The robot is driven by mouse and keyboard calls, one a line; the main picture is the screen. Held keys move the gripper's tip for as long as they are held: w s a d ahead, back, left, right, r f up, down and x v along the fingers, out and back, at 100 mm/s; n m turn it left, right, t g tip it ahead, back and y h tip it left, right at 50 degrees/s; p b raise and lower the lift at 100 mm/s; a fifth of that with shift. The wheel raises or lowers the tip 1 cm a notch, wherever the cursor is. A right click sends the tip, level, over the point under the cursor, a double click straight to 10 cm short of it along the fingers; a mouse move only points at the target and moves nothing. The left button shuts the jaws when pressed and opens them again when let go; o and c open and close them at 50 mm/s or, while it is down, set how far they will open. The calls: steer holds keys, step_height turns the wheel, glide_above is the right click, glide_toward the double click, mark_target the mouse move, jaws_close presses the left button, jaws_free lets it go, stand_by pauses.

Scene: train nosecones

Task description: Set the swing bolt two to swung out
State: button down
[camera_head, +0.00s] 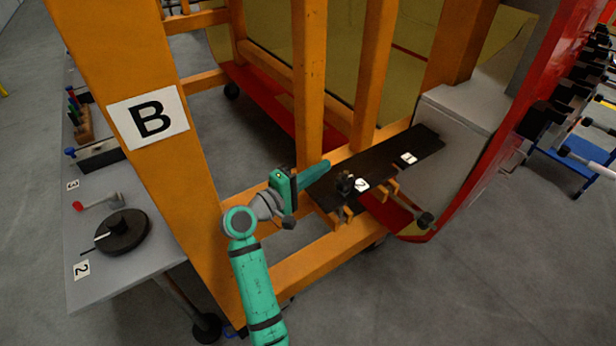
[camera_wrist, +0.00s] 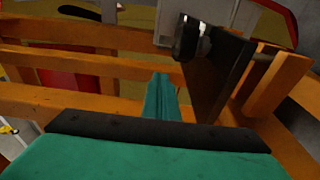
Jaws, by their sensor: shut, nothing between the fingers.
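My gripper (camera_head: 322,168) is shut and empty, its fingers pointing right beside the left end of a dark plate (camera_head: 416,143) on the orange frame. Swing bolt two (camera_head: 345,184) has a black knob at the plate's front edge by the label 2, a short way right of and below the fingertips. The rest of it is hard to make out. In the wrist view my closed fingers (camera_wrist: 162,88) point forward, and a black knob (camera_wrist: 187,38) shows ahead to the right, apart from them. Another bolt (camera_head: 425,219), nearest label 1, sticks out forward from the plate.
Orange posts (camera_head: 310,80) rise behind the plate, and an orange beam (camera_head: 300,265) runs below. A grey side table (camera_head: 150,250) holds a black disc (camera_head: 122,231) and tools. A red-edged shell stands at right, with a blue rack (camera_head: 565,170) beyond.

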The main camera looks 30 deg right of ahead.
steer(key=x, duration=0.3)
steer(key=shift+s, duration=0.15)
steer(key=shift+s+a, duration=0.15)
steer(key=shift+s, duration=0.4)
steer(key=shift+s+a, duration=0.15)
steer(key=shift+s, duration=0.45)
steer(key=shift+s+a, duration=0.1)
steer(key=shift+s, duration=0.7)
